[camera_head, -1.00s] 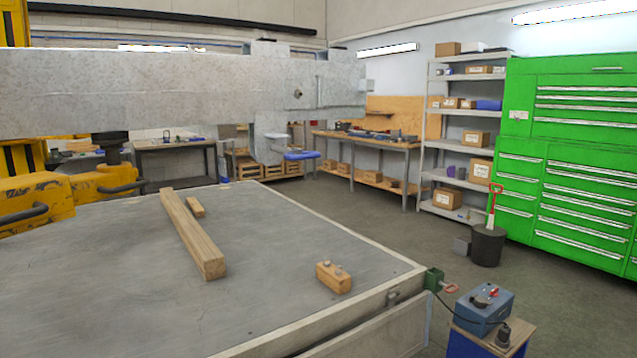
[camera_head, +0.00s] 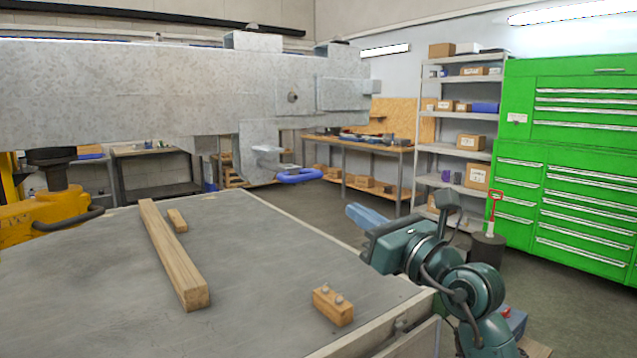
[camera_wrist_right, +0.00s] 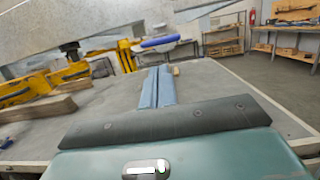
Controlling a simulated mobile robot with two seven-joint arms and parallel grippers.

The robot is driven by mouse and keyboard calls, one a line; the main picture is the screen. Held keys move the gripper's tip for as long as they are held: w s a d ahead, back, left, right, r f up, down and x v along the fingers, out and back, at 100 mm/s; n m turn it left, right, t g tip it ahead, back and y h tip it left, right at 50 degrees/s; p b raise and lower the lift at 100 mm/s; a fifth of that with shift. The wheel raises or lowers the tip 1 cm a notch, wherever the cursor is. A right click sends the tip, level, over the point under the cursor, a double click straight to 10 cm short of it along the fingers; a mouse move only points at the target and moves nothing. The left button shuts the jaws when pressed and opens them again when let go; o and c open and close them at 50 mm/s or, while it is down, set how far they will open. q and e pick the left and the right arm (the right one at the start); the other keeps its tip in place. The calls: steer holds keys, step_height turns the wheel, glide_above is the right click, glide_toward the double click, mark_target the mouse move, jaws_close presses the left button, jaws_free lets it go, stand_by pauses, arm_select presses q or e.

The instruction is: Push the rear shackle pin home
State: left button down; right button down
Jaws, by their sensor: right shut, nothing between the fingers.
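The grey galvanized trailer frame (camera_head: 150,90) spans the upper left of the head view. A small round dark-centred fitting (camera_head: 292,97) shows on its side plate. Below hangs a bracket (camera_head: 258,150) with a blue, rounded part (camera_head: 298,176) under its right side; the blue part also shows in the wrist view (camera_wrist_right: 160,43). I cannot tell which part is the rear shackle pin. My right gripper (camera_head: 366,216) is at the table's right edge, apart from the frame. Its blue fingers (camera_wrist_right: 158,88) are shut and empty, pointing towards the hanging blue part in the wrist view. My left gripper is not in view.
Yellow equipment (camera_head: 45,215) stands at left. A green cabinet (camera_head: 570,150) and shelves (camera_head: 455,130) stand at right.

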steer(key=p, duration=0.2)
glide_toward(308, 179)
steer(key=x, duration=0.5)
steer(key=shift+a+r, duration=0.1)
steer(key=shift+x, duration=0.85)
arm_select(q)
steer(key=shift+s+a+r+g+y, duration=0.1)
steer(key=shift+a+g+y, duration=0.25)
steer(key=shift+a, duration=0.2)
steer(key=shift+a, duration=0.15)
arm_select(e)
steer(key=shift+w, duration=0.2)
